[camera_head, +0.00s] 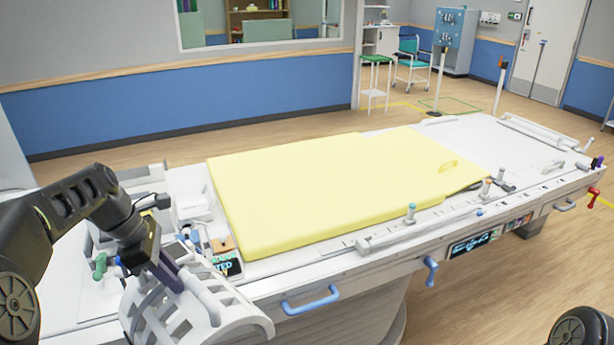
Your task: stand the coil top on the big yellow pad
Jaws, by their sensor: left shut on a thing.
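The coil top (240,318) is a white, curved, slotted shell at the lower left of the head view. My left gripper (172,272) is shut on the bar along its upper side. The coil top is tilted and held in front of the table's near edge, apart from the pad; its lower part is cut off by the frame. The big yellow pad (290,195) lies flat on the white table, right of and beyond my left gripper, and its top is bare. My right gripper is out of view; only a dark part of mine shows at the lower right.
The white table (365,262) has a near-side rail with small knobs (410,212) and a blue handle (311,300). Small items, including a green-handled one (100,265) and a lit display box (228,262), crowd its left end. A narrower yellow section adjoins the pad's right.

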